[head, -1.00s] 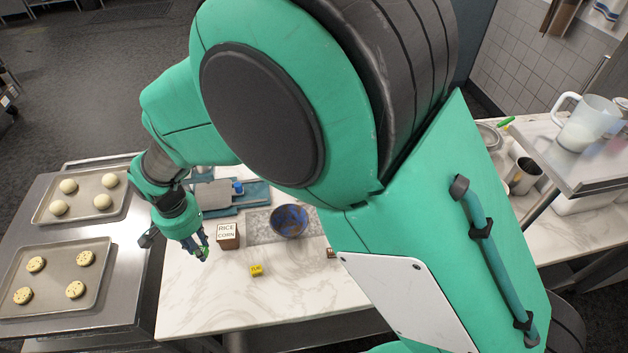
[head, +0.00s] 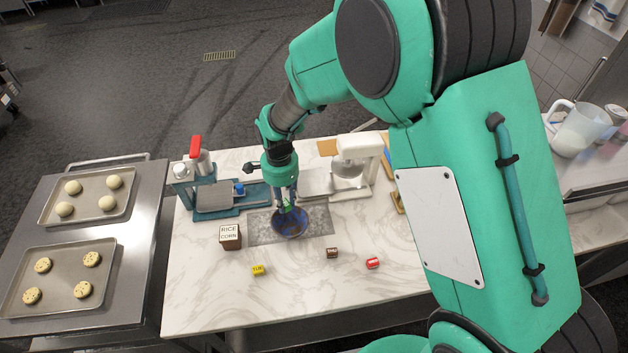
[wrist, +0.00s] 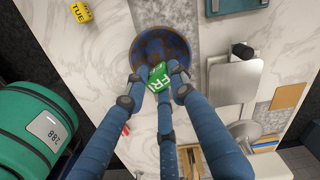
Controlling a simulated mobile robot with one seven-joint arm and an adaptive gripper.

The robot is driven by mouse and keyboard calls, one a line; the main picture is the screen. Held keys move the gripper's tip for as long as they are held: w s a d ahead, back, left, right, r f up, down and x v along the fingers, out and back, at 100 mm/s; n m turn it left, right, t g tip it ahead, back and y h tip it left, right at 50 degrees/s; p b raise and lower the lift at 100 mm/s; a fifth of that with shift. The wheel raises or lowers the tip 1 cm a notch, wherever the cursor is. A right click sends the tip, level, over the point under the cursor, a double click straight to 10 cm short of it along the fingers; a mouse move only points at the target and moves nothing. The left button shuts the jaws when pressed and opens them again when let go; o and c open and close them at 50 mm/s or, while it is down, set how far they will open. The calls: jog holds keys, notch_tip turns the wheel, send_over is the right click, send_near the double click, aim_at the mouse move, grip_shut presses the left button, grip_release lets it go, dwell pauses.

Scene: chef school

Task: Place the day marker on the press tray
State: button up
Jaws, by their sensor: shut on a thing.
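My gripper (head: 288,207) is shut on a green day marker (wrist: 158,77), a small cube lettered FRI in the wrist view. It holds the marker over the dark blue bowl (head: 290,223); the wrist view shows this bowl (wrist: 150,48) behind the fingers. The height above the bowl is hard to tell. The press (head: 222,202), blue with a red handle, stands to the left and farther back, with a flat grey tray (head: 214,197). Its blue edge (wrist: 228,5) shows at the top of the wrist view. Fingers partly cover the marker.
A rice/corn box (head: 230,237) stands left of the bowl. Yellow (head: 260,270), brown (head: 332,253) and red (head: 373,262) cubes lie in front. A white mixer-like machine (head: 355,165) stands behind right. Baking trays (head: 70,308) are at left. The marble front (head: 225,305) is clear.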

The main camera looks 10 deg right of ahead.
jog(key=w+d+m+p, duration=0.2)
jog(key=d+m, duration=0.3)
jog(key=d, duration=0.9)
jog(key=f, duration=0.5)
jog(key=shift+s+a, duration=0.15)
jog(key=shift+a, duration=0.05)
send_over(314, 181)
jog(key=shift+a+f, duration=0.1)
jog(key=shift+f, duration=0.65)
jog(key=shift+f, duration=1.7)
jog(key=shift+f, duration=0.2)
